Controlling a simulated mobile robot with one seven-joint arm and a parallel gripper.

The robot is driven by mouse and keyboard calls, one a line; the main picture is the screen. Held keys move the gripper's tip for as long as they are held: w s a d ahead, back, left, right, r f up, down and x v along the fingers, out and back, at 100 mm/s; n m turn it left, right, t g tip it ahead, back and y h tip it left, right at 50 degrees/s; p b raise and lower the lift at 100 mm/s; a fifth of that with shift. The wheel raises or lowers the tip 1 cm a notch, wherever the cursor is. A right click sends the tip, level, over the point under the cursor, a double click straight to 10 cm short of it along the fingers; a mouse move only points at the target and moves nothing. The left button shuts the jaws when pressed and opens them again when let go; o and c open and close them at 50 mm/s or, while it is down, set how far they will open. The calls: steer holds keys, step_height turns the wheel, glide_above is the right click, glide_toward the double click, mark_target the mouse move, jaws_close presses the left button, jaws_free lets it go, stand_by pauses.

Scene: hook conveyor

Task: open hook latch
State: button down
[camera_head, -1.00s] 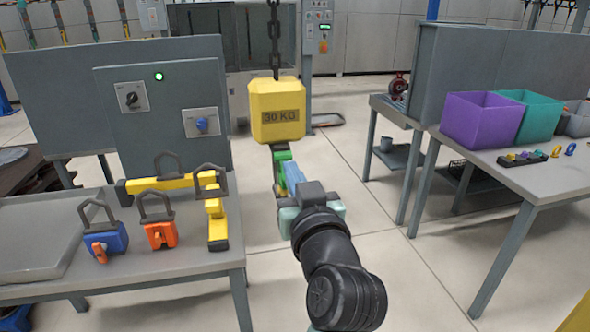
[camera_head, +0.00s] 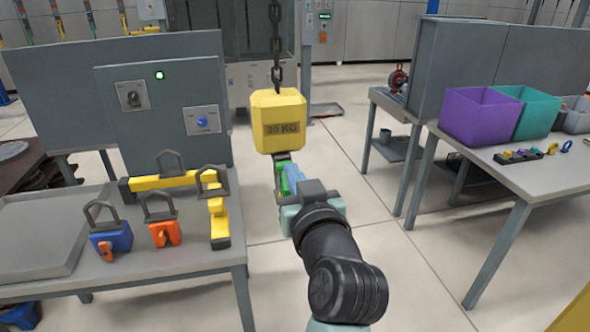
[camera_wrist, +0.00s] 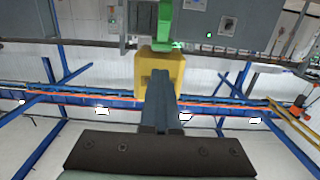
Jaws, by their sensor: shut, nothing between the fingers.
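A yellow 30 KG block (camera_head: 278,122) hangs on a dark chain in the head view. A green hook (camera_head: 282,182) hangs below it, partly hidden by my gripper. In the wrist view the scene is upside down: the green hook (camera_wrist: 166,22) is at the top centre, with the yellow block (camera_wrist: 176,75) below it. My gripper (camera_wrist: 161,78) is shut and empty, its fingertips overlapping the yellow block in that view. In the head view my gripper (camera_head: 292,173) is close beside the hook. I cannot tell whether it touches the hook, and the latch itself is not clear.
A grey table (camera_head: 185,265) on the left bears a blue lock (camera_head: 110,240), an orange lock (camera_head: 164,232) and yellow shackled pieces. A control panel (camera_head: 165,112) stands behind them. A table (camera_head: 535,180) on the right holds bins. Floor between the tables is open.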

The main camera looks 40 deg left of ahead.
steer(key=shift+r+g+h+p, duration=0.4)
steer(key=shift+r+p, duration=0.9)
steer(key=shift+p, duration=1.15)
steer(key=shift+r+p, duration=0.2)
steer(key=shift+p, duration=0.2)
steer(key=shift+s+d+r+p, duration=0.15)
steer(key=shift+r+p, duration=0.2)
steer(key=shift+p, duration=0.3)
step_height(320, 180, up, 8)
steer(key=g+h+p, duration=0.1)
steer(key=p, duration=0.9)
steer(key=shift+s+d+f+p, duration=0.15)
steer(key=shift+s+d+p, duration=0.15)
steer(key=shift+d+p, duration=0.05)
steer(key=c, duration=0.7)
jaws_free()
